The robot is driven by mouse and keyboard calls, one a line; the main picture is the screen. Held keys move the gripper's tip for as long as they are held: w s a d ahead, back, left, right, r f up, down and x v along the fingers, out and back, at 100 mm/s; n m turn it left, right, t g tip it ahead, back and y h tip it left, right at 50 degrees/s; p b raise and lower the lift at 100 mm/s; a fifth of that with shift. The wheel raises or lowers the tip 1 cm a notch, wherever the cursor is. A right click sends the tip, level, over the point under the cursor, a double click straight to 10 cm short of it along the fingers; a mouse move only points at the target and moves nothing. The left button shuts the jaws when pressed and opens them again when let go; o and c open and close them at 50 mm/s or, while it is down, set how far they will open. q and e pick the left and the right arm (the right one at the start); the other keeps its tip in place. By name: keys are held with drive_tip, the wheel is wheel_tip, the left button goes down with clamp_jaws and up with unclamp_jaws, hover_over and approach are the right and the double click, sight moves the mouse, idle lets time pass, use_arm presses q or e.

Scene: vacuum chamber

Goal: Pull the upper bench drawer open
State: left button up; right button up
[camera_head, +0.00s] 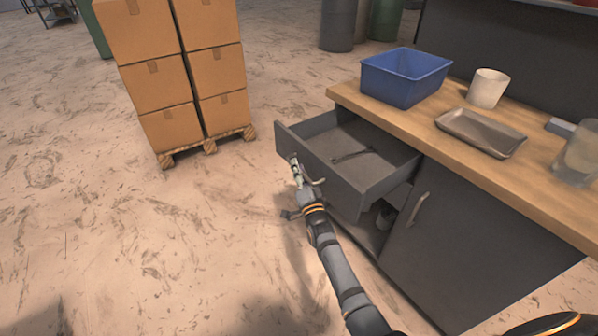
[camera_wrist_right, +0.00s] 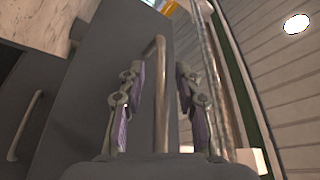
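The upper bench drawer (camera_head: 345,180) is grey and stands pulled well out of the bench in the head view. A thin dark item (camera_head: 352,155) lies in it. My right gripper (camera_head: 305,177) is at the outside of the drawer front. In the right wrist view the bar handle (camera_wrist_right: 161,95) runs between the two fingers of my right gripper (camera_wrist_right: 160,100). The fingers are open, with a visible gap on each side of the bar. My left gripper is not in view.
The wooden bench top (camera_head: 480,175) holds a blue bin (camera_head: 405,78), a white cup (camera_head: 488,88) and a metal tray (camera_head: 480,132). A closed cabinet door (camera_head: 450,235) is right of the drawer. Stacked cartons (camera_head: 180,75) stand on a pallet at left. The floor before the drawer is clear.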

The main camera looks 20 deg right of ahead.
drive_tip(key=v, duration=1.2)
drive_tip(key=s+f+n+g, duration=0.3)
drive_tip(key=f+g, duration=0.1)
drive_tip(key=f, duration=1.1)
drive_tip(key=s+d+f+n+g, duration=0.2)
drive_tip(key=s+d+f+g, duration=0.15)
drive_tip(key=s+f, duration=0.7)
drive_tip(key=s+d+f+n+g, duration=0.25)
drive_tip(key=s+f+g, duration=0.35)
drive_tip(key=f, duration=0.7)
drive_tip(key=s+d+f+n+g, duration=0.1)
drive_tip(key=s+f+g, duration=0.15)
drive_tip(key=s, duration=0.45)
drive_tip(key=s+d+f+n+g+h, duration=0.15)
drive_tip(key=s+f, duration=0.25)
drive_tip(key=s, duration=0.4)
drive_tip(key=s+d+f+n+g, duration=0.2)
drive_tip(key=s+f, duration=0.1)
drive_tip(key=s, duration=0.4)
use_arm(q)
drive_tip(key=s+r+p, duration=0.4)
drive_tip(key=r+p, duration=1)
drive_tip(key=p, duration=0.1)
drive_tip(key=shift+p, duration=0.3)
use_arm(e)
drive_tip(key=s+r, duration=0.3)
drive_tip(key=r, duration=1.1)
drive_tip(key=shift+s+a+r, duration=0.15)
drive_tip(key=shift+s+r, duration=0.1)
drive_tip(key=shift+s, duration=0.15)
